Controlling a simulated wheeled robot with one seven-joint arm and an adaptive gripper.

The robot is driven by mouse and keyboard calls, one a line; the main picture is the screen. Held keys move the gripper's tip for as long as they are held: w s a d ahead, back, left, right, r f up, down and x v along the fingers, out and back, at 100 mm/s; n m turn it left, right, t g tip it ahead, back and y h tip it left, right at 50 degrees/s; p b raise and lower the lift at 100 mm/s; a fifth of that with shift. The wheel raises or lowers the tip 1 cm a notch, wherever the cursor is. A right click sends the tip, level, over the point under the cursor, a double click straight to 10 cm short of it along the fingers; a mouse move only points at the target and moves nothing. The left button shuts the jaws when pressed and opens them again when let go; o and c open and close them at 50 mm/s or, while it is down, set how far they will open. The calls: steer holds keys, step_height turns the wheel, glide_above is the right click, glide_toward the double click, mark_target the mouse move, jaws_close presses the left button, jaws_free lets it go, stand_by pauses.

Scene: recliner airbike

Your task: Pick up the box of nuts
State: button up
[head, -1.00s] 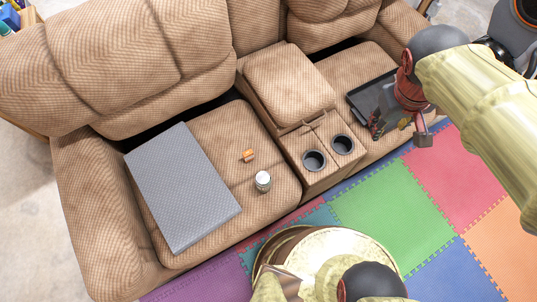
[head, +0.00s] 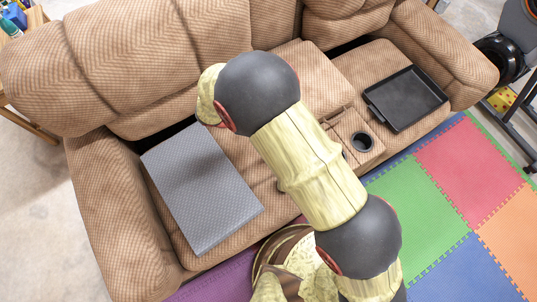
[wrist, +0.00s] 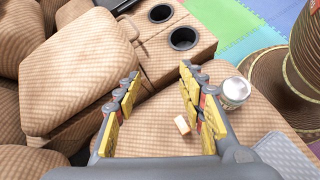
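A small orange and white box (wrist: 182,125) lies on the tan sofa seat in the wrist view. A white-lidded jar or can (wrist: 234,92) stands on the same seat, to its right. No label can be read on either, so I cannot tell which holds nuts. My gripper (wrist: 160,75) is open and empty above the seat. Its right finger is close to the small box in the picture, with the jar beyond that finger. I cannot tell whether finger and box touch. In the head view my arm hides the gripper and most of the seat in front of it.
A grey flat slab (head: 203,188) lies on the left seat. The centre console (wrist: 205,55) has two cup holders. A black tray (head: 405,97) lies on the right seat. The sofa backrest (head: 170,65) rises behind. Coloured mats (head: 460,170) cover the floor.

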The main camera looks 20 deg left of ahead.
steer(key=s+a+f+n+t, duration=0.2)
steer(key=s+a+f+n, duration=0.1)
steer(key=f, duration=0.4)
steer(key=s+a+f+n+t, duration=0.2)
steer(key=s+a+f+n, duration=0.2)
steer(key=f, duration=0.4)
steer(key=shift+y, duration=0.3)
steer(key=b+x, duration=0.2)
steer(key=x, duration=0.2)
steer(key=b+x, duration=0.2)
steer(key=x, duration=0.2)
steer(key=shift+s+f, duration=0.1)
steer(key=shift+f, duration=0.2)
steer(key=shift+r, duration=0.1)
steer(key=shift+c, duration=1.2)
steer(key=c, duration=0.7)
jaws_close()
